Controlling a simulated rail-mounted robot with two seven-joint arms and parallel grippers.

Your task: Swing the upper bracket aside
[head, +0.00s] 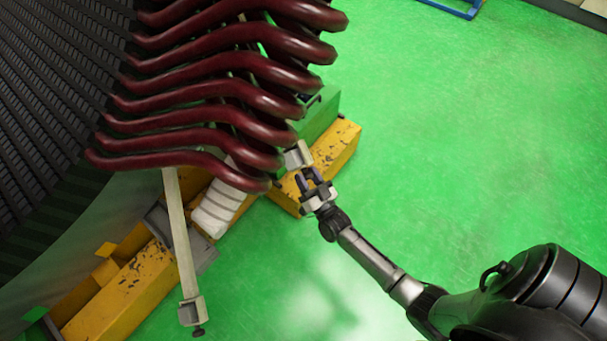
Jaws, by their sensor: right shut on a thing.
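My right gripper (309,178) reaches in from the lower right, at the ends of the dark red winding coils (225,75). Its jaws are shut on the pale end of a bracket (298,155); I take this for the upper bracket. The rest of that bracket is hidden behind the coils. A second pale bar-shaped bracket (180,240) sticks out from under the coils at lower left, with a small clamp and knob at its free end. My left gripper is not in view.
The dark ribbed stator core (50,100) fills the upper left. Worn yellow beams (130,290) and a green block (318,115) lie below the coils. A white banded cylinder (220,208) hangs near them.

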